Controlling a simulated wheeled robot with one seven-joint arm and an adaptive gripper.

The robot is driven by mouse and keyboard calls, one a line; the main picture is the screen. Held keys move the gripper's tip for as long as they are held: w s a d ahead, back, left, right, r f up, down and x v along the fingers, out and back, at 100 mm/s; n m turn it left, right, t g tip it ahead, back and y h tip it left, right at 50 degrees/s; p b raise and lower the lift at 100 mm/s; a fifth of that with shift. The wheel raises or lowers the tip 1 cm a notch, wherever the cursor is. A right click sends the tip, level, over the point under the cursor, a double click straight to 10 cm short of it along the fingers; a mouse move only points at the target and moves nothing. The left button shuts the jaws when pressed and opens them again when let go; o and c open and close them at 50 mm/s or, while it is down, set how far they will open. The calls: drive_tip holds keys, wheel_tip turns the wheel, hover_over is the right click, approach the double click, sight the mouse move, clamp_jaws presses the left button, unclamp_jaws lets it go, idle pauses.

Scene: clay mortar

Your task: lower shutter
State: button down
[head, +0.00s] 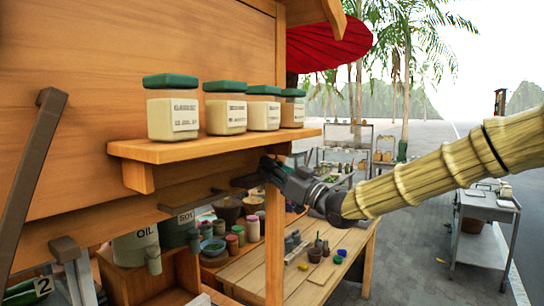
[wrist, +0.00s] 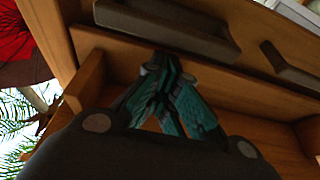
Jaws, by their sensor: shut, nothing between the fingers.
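A large wooden panel (head: 130,50), which looks like the shutter, fills the left and upper part of the head view. Dark handle-like bars sit along its lower part: one (head: 190,203) left of my gripper and one (head: 247,180) close to its tip. The wrist view shows a long dark bar (wrist: 168,27) just beyond the fingertips and a second bar (wrist: 290,65) to the right. My gripper (head: 268,166) is below the right end of the jar shelf. Its teal fingers (wrist: 163,66) are together and empty. I cannot tell whether they touch the wood.
Several green-lidded jars (head: 225,112) stand on a wooden shelf (head: 200,148) on the panel. A dark slanted bar (head: 35,165) is at the left. Below are bowls, pots and a plank table (head: 330,270). A grey cart (head: 485,215) stands right; pavement between is open.

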drive_tip(key=shift+d+f, duration=0.1)
drive_tip(key=shift+f, duration=0.4)
wheel_tip(320, 180, down, 58)
drive_tip(key=b, duration=3.2)
drive_tip(key=shift+s, duration=0.15)
